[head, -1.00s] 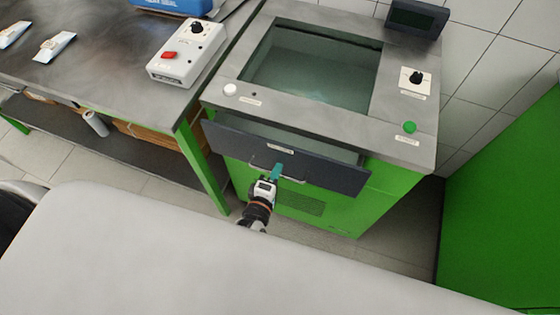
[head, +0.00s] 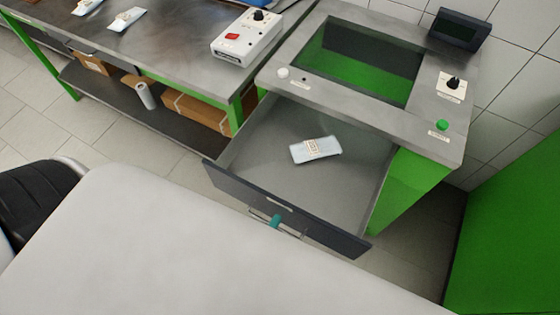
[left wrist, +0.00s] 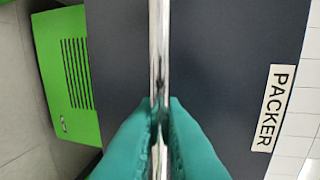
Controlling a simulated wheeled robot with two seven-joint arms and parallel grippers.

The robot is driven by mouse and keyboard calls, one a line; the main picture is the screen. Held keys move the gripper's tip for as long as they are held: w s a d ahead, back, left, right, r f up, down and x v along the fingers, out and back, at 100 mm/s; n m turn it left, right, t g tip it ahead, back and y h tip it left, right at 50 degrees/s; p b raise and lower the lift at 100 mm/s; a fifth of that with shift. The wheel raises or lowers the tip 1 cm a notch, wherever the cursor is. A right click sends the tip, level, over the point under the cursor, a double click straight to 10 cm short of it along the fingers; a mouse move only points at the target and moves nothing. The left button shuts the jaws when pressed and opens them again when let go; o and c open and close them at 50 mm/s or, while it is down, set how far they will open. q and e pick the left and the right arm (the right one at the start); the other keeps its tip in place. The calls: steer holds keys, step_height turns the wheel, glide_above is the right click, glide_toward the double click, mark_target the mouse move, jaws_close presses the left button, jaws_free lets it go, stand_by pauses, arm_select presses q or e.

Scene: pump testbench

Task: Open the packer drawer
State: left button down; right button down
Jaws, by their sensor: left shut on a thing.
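The packer drawer (head: 300,216) is pulled well out of the green and grey packer machine (head: 408,190). Its dark front also fills much of the left wrist view (left wrist: 225,60), with a PACKER label (left wrist: 275,107). A light packet (head: 315,150) lies on the drawer floor. My left gripper (left wrist: 160,115) has teal fingers shut on the metal bar handle (left wrist: 159,50). In the head view only a teal fingertip of the left gripper (head: 275,221) shows at the handle; my own pale body hides the rest. My right gripper is not in view.
A workbench (head: 165,55) with a grey control box (head: 247,38) and packets stands at the left. Cardboard boxes (head: 195,108) sit on its lower shelf. A black chair (head: 40,205) is at the far left. A green panel (head: 510,240) stands at the right.

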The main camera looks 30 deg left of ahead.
arm_select(q)
steer(key=v, duration=0.3)
steer(key=shift+f, duration=0.35)
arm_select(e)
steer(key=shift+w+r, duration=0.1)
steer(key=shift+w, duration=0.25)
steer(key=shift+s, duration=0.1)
arm_select(q)
steer(key=c, duration=1.9)
jaws_free()
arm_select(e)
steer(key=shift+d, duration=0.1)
arm_select(q)
steer(key=shift+s, duration=0.1)
